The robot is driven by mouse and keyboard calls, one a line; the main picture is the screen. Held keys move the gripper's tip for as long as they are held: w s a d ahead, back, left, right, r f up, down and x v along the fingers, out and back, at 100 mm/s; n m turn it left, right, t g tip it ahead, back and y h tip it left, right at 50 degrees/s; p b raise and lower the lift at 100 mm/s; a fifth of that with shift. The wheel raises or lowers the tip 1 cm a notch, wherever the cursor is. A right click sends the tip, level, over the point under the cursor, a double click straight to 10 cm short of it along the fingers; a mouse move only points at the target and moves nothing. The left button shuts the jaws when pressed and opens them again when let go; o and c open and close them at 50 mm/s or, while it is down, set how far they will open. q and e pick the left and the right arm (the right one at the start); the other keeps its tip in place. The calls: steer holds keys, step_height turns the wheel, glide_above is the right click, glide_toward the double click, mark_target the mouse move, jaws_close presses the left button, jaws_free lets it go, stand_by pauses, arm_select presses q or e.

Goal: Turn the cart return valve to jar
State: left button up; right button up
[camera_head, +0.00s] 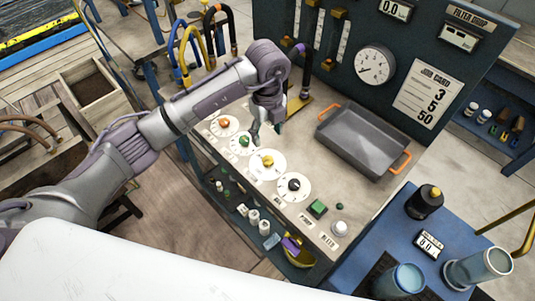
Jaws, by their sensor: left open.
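Round white dials with coloured knobs sit in a row on the pale bench panel: an orange knob (224,122), a green knob (244,141), a yellow knob (267,161) and a black knob (294,184). Their labels are too small to read, so I cannot tell which is the cart return valve. My left gripper (266,134) is open and empty, pointing down just behind the green and yellow knobs. I cannot tell its exact height above the panel. A glass jar (401,280) with bluish contents stands on the blue cart (385,238). My right gripper is out of view.
A grey tray (365,140) with orange handles lies on the bench right of the gripper. A green button (318,208) and a white knob (340,228) sit at the panel's front. Behind rises a dark gauge panel (290,40). A yellow-topped black fitting (425,202) stands on the cart.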

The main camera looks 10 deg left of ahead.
mark_target(268, 159)
arm_select(q)
step_height(268, 159, down, 11)
steer(key=shift+p, duration=1)
jaws_close()
